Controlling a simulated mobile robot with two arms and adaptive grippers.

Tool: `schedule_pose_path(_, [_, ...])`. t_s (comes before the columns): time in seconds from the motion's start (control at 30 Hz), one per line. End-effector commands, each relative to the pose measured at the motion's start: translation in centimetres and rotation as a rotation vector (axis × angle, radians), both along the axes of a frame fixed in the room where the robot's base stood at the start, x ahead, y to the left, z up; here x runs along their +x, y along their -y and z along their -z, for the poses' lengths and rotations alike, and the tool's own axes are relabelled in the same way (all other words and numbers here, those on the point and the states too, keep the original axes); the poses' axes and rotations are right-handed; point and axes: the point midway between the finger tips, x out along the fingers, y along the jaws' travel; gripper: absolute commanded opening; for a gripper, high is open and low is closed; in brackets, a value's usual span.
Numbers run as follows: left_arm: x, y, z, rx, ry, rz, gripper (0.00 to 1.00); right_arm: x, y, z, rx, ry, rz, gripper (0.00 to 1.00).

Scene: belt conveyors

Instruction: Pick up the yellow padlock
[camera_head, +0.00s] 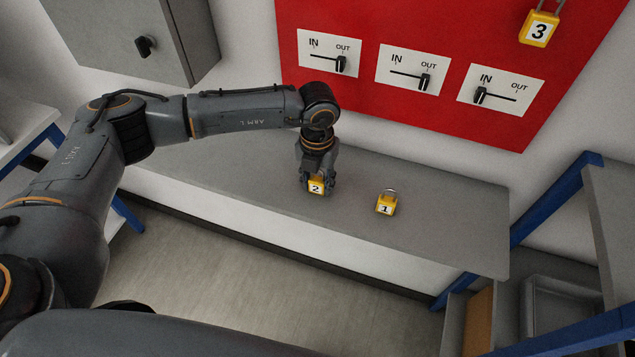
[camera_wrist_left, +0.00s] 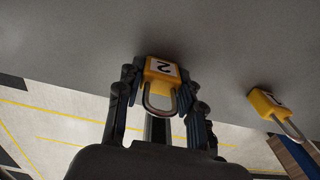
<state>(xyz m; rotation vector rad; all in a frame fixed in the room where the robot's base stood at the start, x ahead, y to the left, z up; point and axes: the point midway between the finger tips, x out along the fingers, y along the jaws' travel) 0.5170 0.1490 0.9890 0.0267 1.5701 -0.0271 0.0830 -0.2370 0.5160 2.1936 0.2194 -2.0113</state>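A yellow padlock labelled 2 (camera_head: 316,186) is at the grey shelf, its shackle showing in the wrist view (camera_wrist_left: 162,72). My left gripper (camera_head: 317,179) reaches down over it, with one finger on each side of its body. In the wrist view the fingers (camera_wrist_left: 160,80) sit close against both sides and look shut on it. Whether it rests on the shelf or is slightly raised is hard to tell. Another yellow padlock, labelled 1 (camera_head: 386,204), stands to the right on the shelf and shows at right in the wrist view (camera_wrist_left: 266,104). My right gripper is not in view.
The grey shelf (camera_head: 440,215) has free room around the padlocks. A red panel (camera_head: 430,110) with three IN/OUT slide switches is on the wall behind. A yellow padlock labelled 3 (camera_head: 539,29) hangs there. A grey box (camera_head: 140,40) is at upper left.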

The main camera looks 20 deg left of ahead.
Motion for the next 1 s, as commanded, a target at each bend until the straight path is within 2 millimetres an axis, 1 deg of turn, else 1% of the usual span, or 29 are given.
schedule_pose_path(0.03, [0.0,0.0,0.0,0.000,0.000,0.000,0.17,0.0,0.0,0.0,0.000,0.000,0.000,0.40])
schedule_pose_path(0.1, [0.0,0.0,0.0,0.000,0.000,0.000,0.04,0.0,0.0,0.0,0.000,0.000,0.000,0.40])
schedule_pose_path(0.37, [0.0,0.0,-0.1,0.000,0.001,0.000,0.03,0.1,0.0,0.0,0.000,0.002,0.000,0.40])
schedule_pose_path(0.47, [0.0,0.0,-0.4,-0.001,0.001,0.000,0.03,0.2,0.0,0.2,0.001,0.003,0.000,0.40])
schedule_pose_path(0.57, [0.1,0.0,-1.2,-0.001,0.001,0.000,0.03,0.3,-0.1,0.5,0.001,0.004,0.000,0.40])
schedule_pose_path(0.7, [0.0,-0.1,-3.2,-0.001,0.003,0.000,0.03,0.3,-0.1,1.3,0.001,0.005,0.000,0.40])
schedule_pose_path(0.77, [-0.8,-0.9,-4.2,-0.001,0.005,-0.001,0.03,0.3,-0.1,2.0,0.002,0.006,0.000,0.40])
schedule_pose_path(0.97, [-3.8,-3.7,-8.8,0.001,0.007,0.000,0.03,0.5,-0.1,4.3,0.002,0.008,0.000,0.40])
schedule_pose_path(1.0, [-4.6,-4.5,-9.1,0.001,0.004,-0.002,0.03,0.5,-0.2,4.9,0.003,0.008,0.000,0.40])
